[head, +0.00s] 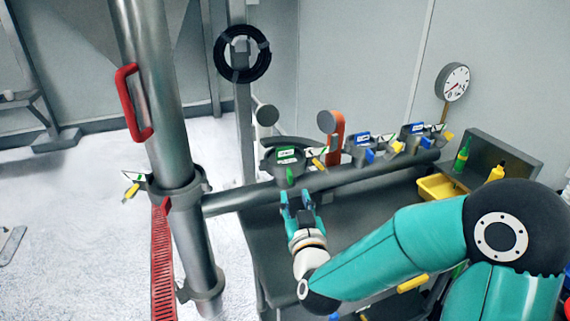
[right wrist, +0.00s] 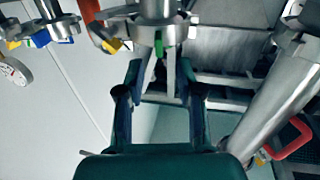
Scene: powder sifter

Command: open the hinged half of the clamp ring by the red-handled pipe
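The thick steel pipe (head: 160,110) with the red handle (head: 128,102) stands upright at the left of the head view. A grey clamp ring (head: 178,192) sits around it below the handle, with a yellow-tipped lever (head: 131,191) on its left side. I cannot tell whether its hinged half is closed. My right gripper (head: 296,200) is open and empty, well right of this ring, just below the green-marked clamp (head: 286,156) on the side pipe. In the right wrist view the gripper (right wrist: 160,85) shows both fingers apart; the red handle (right wrist: 290,142) is at right. My left gripper is out of view.
The horizontal side pipe (head: 240,198) runs right from the upright pipe, with blue-marked clamps (head: 362,150) along it. A dark bench (head: 262,235) lies below, with a yellow bin (head: 436,188) at right. A perforated red strip (head: 162,265) stands left of the lower pipe.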

